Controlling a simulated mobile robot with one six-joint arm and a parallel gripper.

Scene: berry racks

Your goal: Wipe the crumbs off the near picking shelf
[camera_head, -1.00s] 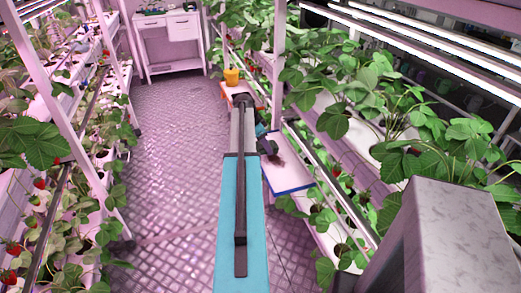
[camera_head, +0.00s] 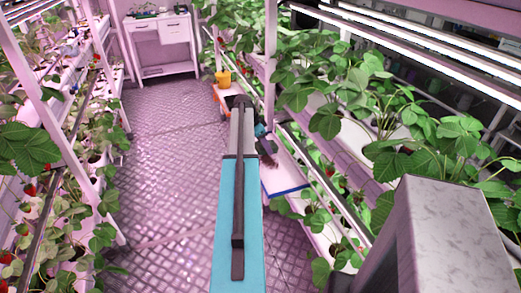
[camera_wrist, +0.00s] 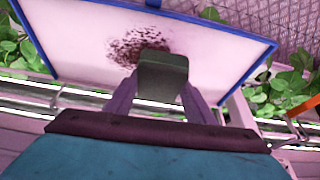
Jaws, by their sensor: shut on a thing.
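The near picking shelf (camera_head: 291,177) is a pale board with a blue rim, at right of centre in the head view. It fills the upper part of the wrist view (camera_wrist: 75,50). My gripper (camera_wrist: 161,84) is shut on a dark grey-green block (camera_wrist: 163,72), which overlaps the near side of the crumb patch. Whether the block touches the board is unclear. In the head view my arm partly hides the gripper.
A yellow pot (camera_head: 223,77) stands on another small shelf (camera_head: 229,91) farther along. Strawberry plants (camera_head: 330,105) and rails flank the shelf on the right. A planted rack (camera_head: 60,150) stands left. The tiled aisle (camera_head: 165,150) is clear, with a white cabinet (camera_head: 160,40) at its end.

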